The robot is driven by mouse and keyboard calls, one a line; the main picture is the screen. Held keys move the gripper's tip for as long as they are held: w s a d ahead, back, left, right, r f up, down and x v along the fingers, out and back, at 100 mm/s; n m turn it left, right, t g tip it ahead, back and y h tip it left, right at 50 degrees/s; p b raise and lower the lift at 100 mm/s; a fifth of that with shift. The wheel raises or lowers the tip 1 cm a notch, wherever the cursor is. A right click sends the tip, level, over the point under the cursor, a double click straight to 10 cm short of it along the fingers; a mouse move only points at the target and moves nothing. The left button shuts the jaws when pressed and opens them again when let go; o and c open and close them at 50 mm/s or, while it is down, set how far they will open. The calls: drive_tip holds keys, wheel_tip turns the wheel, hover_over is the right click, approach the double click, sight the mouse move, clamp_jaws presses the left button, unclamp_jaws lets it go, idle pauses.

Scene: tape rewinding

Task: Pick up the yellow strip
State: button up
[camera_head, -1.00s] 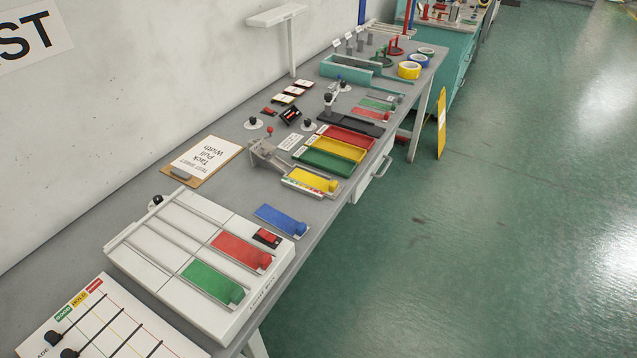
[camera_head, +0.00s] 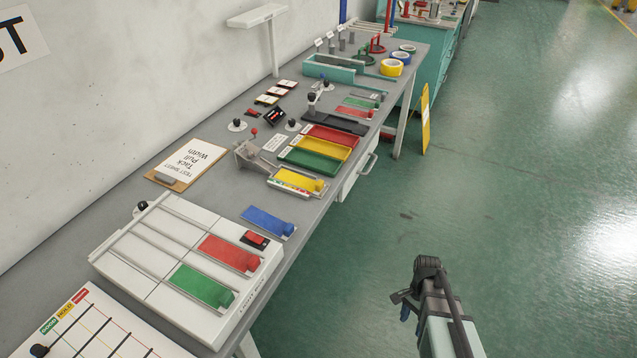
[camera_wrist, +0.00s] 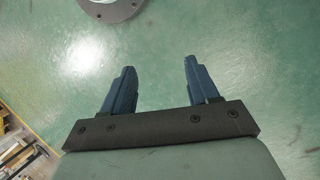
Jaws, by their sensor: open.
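The yellow strip (camera_head: 296,180) lies on a small flat holder in the middle of the bench, with a raised yellow knob at its right end. It sits in front of the coloured trays and right of a grey clamp-like device. My gripper (camera_head: 405,304) is at the lower right of the head view, out over the green floor, well clear of the bench. In the wrist view my gripper (camera_wrist: 155,80) has its two blue fingers spread apart, with only floor between them. The strip does not show in the wrist view.
A blue strip (camera_head: 268,222) lies nearer on the bench. Red (camera_head: 228,250) and green (camera_head: 201,285) strips lie on a white board. Red, green and yellow trays (camera_head: 318,151) are just beyond the yellow strip. A yellow sign (camera_head: 425,118) stands on the floor beside the bench.

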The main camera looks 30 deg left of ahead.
drive_tip(key=w+a+r+m+t, duration=0.1)
drive_tip(key=w+a+r+m, duration=0.2)
drive_tip(key=w+a+r, duration=0.5)
drive_tip(key=w+a+r+m+t, duration=0.1)
drive_tip(key=w+a+r+m, duration=0.25)
drive_tip(key=a+r, duration=0.85)
drive_tip(key=s+a+r+m+t, duration=0.1)
drive_tip(key=a+r+m, duration=0.1)
drive_tip(key=a+r, duration=0.6)
drive_tip(key=s+a+r+m+y, duration=0.1)
drive_tip(key=a+r, duration=0.3)
drive_tip(key=r, duration=0.8)
drive_tip(key=a+r+m+t, duration=0.15)
drive_tip(key=a+r, duration=0.35)
drive_tip(key=r, duration=0.5)
hover_over(318, 182)
drive_tip(key=shift+m, duration=0.3)
wheel_tip(318, 182, down, 8)
drive_tip(key=shift+w+a+f, duration=0.1)
drive_tip(key=shift+a+f, duration=0.05)
drive_tip(key=shift+f, duration=2.7)
clamp_jaws()
